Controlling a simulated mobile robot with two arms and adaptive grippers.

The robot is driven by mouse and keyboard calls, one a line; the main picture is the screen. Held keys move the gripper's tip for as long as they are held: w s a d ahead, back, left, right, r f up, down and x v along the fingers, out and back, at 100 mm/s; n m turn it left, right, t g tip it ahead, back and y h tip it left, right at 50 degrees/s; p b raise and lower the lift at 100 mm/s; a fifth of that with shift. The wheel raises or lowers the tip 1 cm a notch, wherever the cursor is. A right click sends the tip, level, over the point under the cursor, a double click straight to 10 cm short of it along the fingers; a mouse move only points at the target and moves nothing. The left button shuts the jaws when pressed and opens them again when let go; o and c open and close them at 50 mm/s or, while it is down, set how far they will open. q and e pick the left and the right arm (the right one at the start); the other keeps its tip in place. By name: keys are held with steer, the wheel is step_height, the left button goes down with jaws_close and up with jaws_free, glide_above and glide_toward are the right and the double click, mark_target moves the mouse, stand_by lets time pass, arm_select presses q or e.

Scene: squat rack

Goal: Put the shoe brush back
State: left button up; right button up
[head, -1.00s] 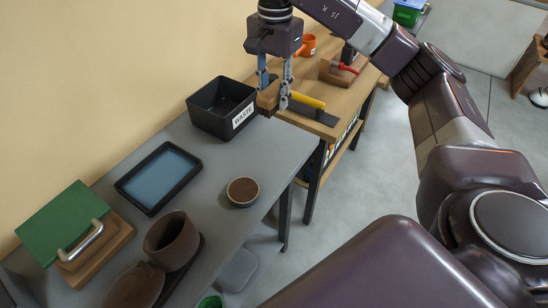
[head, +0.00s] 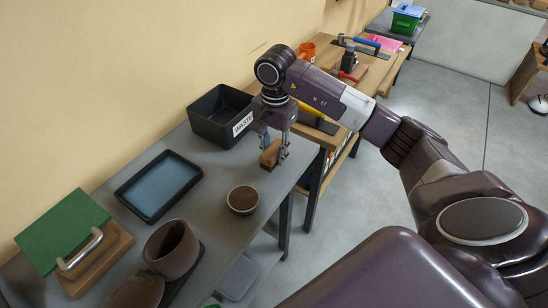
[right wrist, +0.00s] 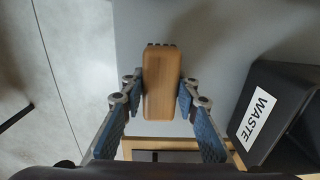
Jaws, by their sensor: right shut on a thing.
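The shoe brush (head: 271,154) has a light wooden back. My right gripper (head: 274,150) is shut on it, in front of the waste bin and above or at the grey table's right part; I cannot tell whether it touches the top. In the right wrist view the brush (right wrist: 161,84) sits upright between the two blue-padded fingers (right wrist: 160,95), with dark bristle tips showing at its far end. My left gripper is not in view.
The black waste bin (head: 209,128) stands behind the brush.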

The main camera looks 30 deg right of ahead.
mark_target(275, 149)
step_height(275, 149, down, 2)
steer(key=shift+s+f, duration=0.1)
steer(key=shift+f, duration=0.45)
steer(key=o, duration=1.2)
steer(key=shift+r, duration=0.45)
step_height(275, 149, up, 11)
steer(key=shift+r+b, duration=0.2)
steer(key=shift+b, duration=0.8)
